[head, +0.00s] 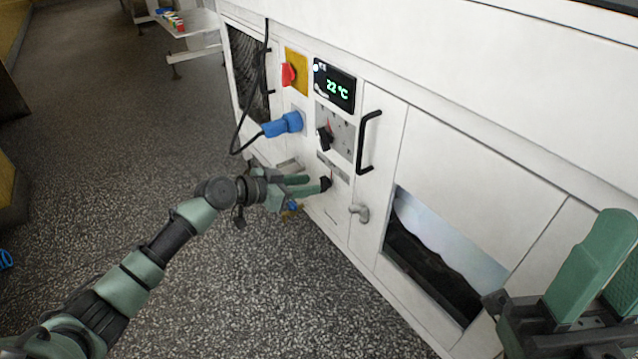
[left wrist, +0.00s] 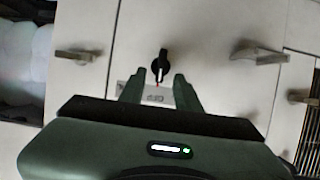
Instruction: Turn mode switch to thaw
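A black mode switch (head: 326,184) sits low on the white cabinet front, below a second black knob (head: 325,138). In the left wrist view the switch (left wrist: 161,66) has a pale line along it and stands above a grey label whose text I cannot read clearly. My left gripper (head: 308,186) is open, its fingers pointing at the switch. In the left wrist view its fingertips (left wrist: 156,80) lie either side of the switch's lower end, and I cannot tell if they touch it. My right gripper (head: 606,270) is open and empty at the right edge.
A black handle (head: 368,142) and a grey latch (head: 360,211) stick out nearby.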

